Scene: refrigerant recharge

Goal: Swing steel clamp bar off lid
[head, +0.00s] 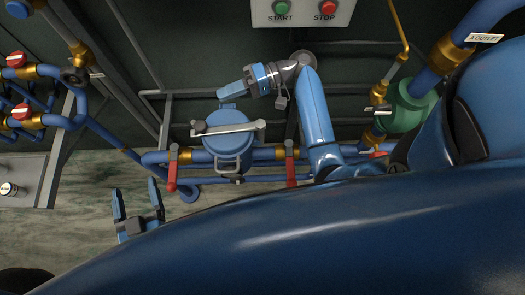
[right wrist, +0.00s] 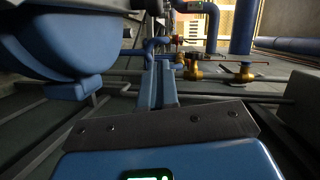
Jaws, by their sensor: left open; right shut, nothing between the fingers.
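The steel clamp bar (head: 224,129) lies across the lid of the blue canister (head: 230,155) in the head view, running roughly left to right. My right gripper (head: 222,93) is shut and empty, just behind the lid, with its fingers pointing left. Its shut fingers (right wrist: 157,85) show in the right wrist view, with a large blue rounded body (right wrist: 60,50), apparently the canister, close on their left. The bar cannot be made out there. My left gripper (head: 136,192) is open and empty, low and left of the canister, well apart from it.
Red-handled valves (head: 172,168) (head: 291,165) flank the canister on a blue pipe. A START/STOP panel (head: 302,12) is at the top. A green round fitting (head: 409,104) is at the right. Blue pipes with red handwheels (head: 22,111) are at the left.

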